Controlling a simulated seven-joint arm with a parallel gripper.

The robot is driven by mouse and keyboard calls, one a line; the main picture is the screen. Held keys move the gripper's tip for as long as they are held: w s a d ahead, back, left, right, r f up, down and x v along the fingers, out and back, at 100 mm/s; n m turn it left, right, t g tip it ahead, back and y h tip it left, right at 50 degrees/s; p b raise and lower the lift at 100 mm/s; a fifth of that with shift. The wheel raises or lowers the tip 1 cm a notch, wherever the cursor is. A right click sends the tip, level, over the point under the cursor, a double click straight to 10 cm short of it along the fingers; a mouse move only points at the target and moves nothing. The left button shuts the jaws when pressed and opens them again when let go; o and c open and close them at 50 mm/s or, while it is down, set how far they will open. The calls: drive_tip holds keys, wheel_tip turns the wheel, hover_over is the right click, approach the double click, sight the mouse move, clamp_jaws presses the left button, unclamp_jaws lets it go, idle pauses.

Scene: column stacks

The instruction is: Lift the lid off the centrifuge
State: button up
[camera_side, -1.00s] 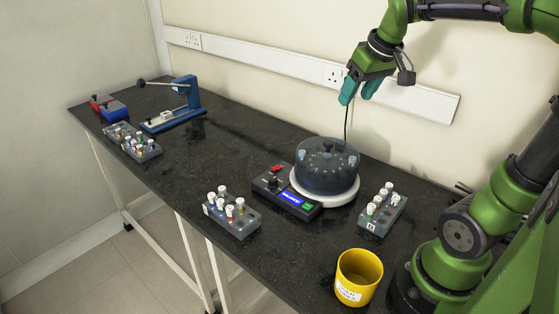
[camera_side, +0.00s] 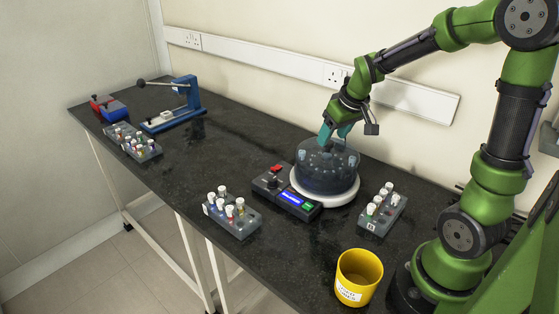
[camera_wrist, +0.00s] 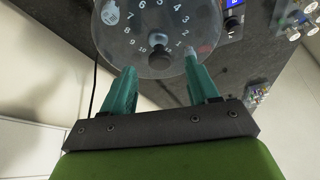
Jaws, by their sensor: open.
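The centrifuge has a white round base (camera_side: 325,198) and a dark control box (camera_side: 287,193) with a blue display. A clear, smoky domed lid (camera_side: 327,172) covers it. In the wrist view the lid's top (camera_wrist: 150,22) shows a ring of numbers, with a dark knob (camera_wrist: 159,60) near the fingers. My gripper (camera_side: 335,133) is just above the lid, with its teal fingers pointing down. In the wrist view my gripper (camera_wrist: 158,75) is open, with the knob between and slightly beyond the fingertips. I cannot tell whether the fingers touch the lid.
Racks with capped tubes stand left (camera_side: 232,214) and right (camera_side: 382,210) of the centrifuge. A yellow cup (camera_side: 358,277) is at the front edge. A blue press-like device (camera_side: 177,105) and another rack (camera_side: 133,142) are farther left. The bench middle is clear.

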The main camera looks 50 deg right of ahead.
drive_tip(key=shift+x, duration=1.35)
clamp_jaws()
